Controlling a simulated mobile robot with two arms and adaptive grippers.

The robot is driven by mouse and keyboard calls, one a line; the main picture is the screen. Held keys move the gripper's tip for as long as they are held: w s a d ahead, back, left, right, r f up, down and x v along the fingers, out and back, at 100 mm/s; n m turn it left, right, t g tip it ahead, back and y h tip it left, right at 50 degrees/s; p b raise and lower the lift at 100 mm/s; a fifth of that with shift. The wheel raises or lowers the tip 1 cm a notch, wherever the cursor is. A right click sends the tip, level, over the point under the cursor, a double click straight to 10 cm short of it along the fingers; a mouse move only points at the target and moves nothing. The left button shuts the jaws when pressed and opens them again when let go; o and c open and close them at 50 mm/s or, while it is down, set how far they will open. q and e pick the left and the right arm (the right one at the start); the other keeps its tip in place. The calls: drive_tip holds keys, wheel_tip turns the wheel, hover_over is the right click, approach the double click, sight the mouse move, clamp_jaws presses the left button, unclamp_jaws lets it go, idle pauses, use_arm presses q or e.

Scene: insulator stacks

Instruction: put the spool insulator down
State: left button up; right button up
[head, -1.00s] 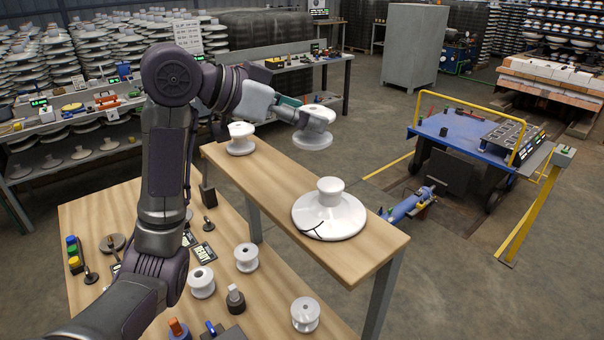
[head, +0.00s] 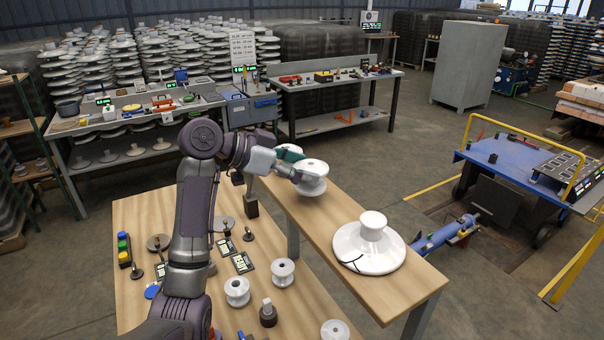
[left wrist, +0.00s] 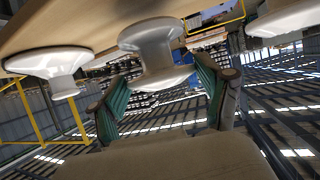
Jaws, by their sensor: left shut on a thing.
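In the head view, my left gripper (head: 297,166) is shut on a white spool insulator (head: 312,184), at the far part of the narrow raised wooden bench (head: 335,213). The spool looks upright; I cannot tell whether it touches the bench. In the left wrist view, which is upside down, the green-padded fingers (left wrist: 165,98) are on both sides of the spool (left wrist: 158,45). Two other white insulators show there, one at left (left wrist: 45,62) and one cut off at right (left wrist: 288,18). My right gripper is not in view.
A wide white disc insulator (head: 352,247) with a knob stands at the near end of the bench. The lower table (head: 140,212) holds white spools (head: 283,272), a dark post and small parts. A blue cart (head: 505,160) stands to the right.

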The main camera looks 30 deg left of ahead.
use_arm(q)
wheel_tip(320, 180, down, 2)
drive_tip(key=shift+p, duration=0.35)
drive_tip(key=shift+f, duration=0.2)
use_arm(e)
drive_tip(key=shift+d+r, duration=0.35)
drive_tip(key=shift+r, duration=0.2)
use_arm(q)
drive_tip(key=o, duration=1.6)
drive_tip(key=shift+f, duration=0.15)
drive_tip(key=shift+o, duration=0.2)
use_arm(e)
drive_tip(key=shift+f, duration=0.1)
